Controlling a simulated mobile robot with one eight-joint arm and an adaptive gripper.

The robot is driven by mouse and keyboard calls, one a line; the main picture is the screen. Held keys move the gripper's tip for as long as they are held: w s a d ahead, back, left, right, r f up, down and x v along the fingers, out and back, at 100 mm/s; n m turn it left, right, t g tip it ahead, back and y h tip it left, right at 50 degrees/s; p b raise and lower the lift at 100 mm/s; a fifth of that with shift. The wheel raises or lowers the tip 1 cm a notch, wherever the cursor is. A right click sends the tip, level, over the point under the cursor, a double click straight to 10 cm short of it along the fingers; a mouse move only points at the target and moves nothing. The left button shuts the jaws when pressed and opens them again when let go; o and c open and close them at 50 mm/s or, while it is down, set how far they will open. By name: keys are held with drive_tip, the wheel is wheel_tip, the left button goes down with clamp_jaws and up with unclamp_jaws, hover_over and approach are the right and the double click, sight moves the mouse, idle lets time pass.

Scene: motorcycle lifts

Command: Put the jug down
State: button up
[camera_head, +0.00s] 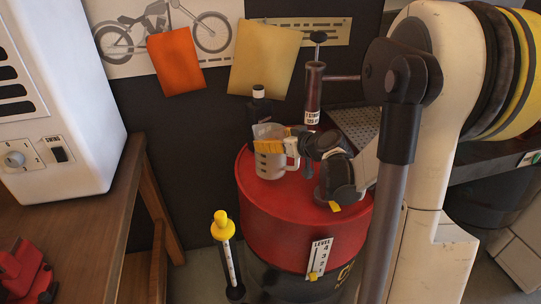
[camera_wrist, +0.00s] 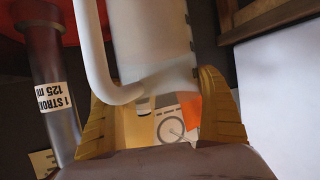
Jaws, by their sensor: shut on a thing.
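The jug (camera_head: 270,163) is a pale, translucent measuring jug with a handle on its right side. In the head view it is upright at the red drum's top; I cannot tell whether its base touches the lid. My gripper (camera_head: 276,143) reaches in from the right and is shut on the jug near its rim. In the wrist view the jug (camera_wrist: 152,40) stands between the two yellow fingers of my gripper (camera_wrist: 165,115), with its handle (camera_wrist: 96,60) at the left.
The red drum (camera_head: 262,215) bears a pump (camera_head: 313,95) with a stroke label, right of the jug. A dark bottle (camera_head: 259,110) with a white cap stands behind the jug. A yellow-capped level gauge (camera_head: 223,228) is at front left. A wooden bench (camera_head: 90,220) stands left.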

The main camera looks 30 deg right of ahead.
drive_tip(key=shift+w+a+f+b, duration=0.15)
drive_tip(key=shift+f+b, duration=0.4)
drive_tip(key=shift+f, duration=0.55)
drive_tip(key=shift+w+a+f+b, duration=0.15)
drive_tip(key=shift+f+b, duration=0.35)
drive_tip(key=shift+f, duration=0.55)
drive_tip(key=shift+s, duration=0.1)
drive_tip(key=shift+f, duration=0.2)
drive_tip(key=o, duration=1.2)
drive_tip(key=shift+r, duration=0.1)
